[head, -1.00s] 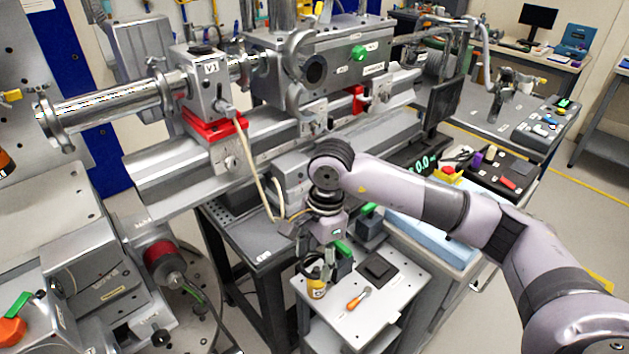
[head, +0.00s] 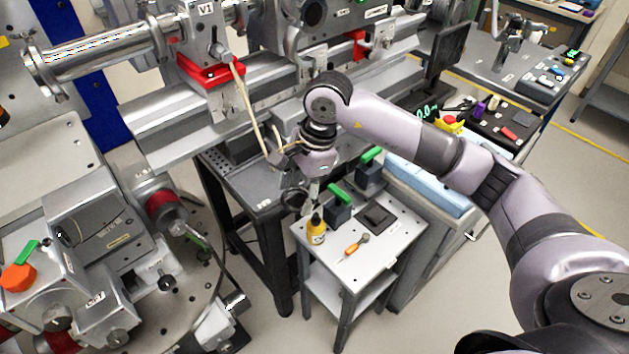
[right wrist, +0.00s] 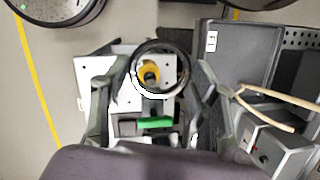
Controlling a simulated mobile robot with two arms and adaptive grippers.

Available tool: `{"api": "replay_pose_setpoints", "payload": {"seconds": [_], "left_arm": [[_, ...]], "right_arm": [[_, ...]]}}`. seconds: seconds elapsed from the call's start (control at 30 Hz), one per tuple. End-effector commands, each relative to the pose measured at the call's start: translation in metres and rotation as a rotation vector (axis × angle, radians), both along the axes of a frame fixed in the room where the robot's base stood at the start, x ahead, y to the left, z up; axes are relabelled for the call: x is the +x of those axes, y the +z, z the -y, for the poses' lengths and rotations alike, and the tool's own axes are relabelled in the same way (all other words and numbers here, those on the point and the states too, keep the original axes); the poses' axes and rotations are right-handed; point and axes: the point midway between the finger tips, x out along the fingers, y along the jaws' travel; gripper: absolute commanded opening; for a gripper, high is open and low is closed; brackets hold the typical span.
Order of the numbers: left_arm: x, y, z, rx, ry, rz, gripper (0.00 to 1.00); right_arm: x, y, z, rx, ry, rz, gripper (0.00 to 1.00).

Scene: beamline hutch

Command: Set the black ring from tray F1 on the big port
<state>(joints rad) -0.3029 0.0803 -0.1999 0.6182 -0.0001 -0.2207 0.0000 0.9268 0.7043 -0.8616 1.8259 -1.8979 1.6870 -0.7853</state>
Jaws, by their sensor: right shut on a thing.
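My right gripper (right wrist: 155,85) is shut on the black ring (right wrist: 134,66), which sits between its two fingers. A yellow bottle shows through the ring's opening from above. In the head view the right gripper (head: 312,190) hangs beside the small white table, and the ring is hard to make out there. The dark tray F1 (right wrist: 245,52) lies to the right in the wrist view and looks bare where visible; its label side also shows in the head view (head: 264,206). I cannot tell which opening is the big port. My left gripper is not in view.
The white table (head: 330,268) holds the yellow bottle (head: 316,230), a green-topped block (head: 338,207), a dark pad (head: 376,216) and an orange-handled tool (head: 355,246). A beamline rail (head: 200,132) with valve V1 (head: 206,38) runs behind.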

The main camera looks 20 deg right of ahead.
Motion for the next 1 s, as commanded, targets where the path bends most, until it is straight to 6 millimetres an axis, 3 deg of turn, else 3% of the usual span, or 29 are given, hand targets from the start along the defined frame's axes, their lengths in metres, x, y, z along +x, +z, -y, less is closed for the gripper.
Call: {"api": "replay_pose_setpoints", "payload": {"seconds": [0.1, 0.23, 0.37, 0.5, 0.7, 0.8, 1.0], "left_arm": [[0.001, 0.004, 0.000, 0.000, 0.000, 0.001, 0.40], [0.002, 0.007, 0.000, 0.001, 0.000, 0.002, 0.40], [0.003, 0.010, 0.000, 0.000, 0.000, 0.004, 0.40], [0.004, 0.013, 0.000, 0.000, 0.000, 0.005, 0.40], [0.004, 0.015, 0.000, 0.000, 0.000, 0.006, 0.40], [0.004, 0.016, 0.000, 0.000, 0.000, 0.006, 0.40], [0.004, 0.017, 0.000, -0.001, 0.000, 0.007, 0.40]], "right_arm": [[0.033, 0.037, -0.017, 0.175, -0.039, 0.134, 0.35], [0.068, 0.083, -0.013, 0.400, -0.108, 0.334, 0.35], [0.095, 0.126, 0.010, 0.597, -0.190, 0.546, 0.35], [0.115, 0.173, 0.052, 0.752, -0.293, 0.780, 0.35], [0.125, 0.222, 0.118, 0.833, -0.414, 1.032, 0.35], [0.125, 0.236, 0.142, 0.841, -0.457, 1.110, 0.35], [0.123, 0.249, 0.166, 0.841, -0.497, 1.181, 0.35]]}}
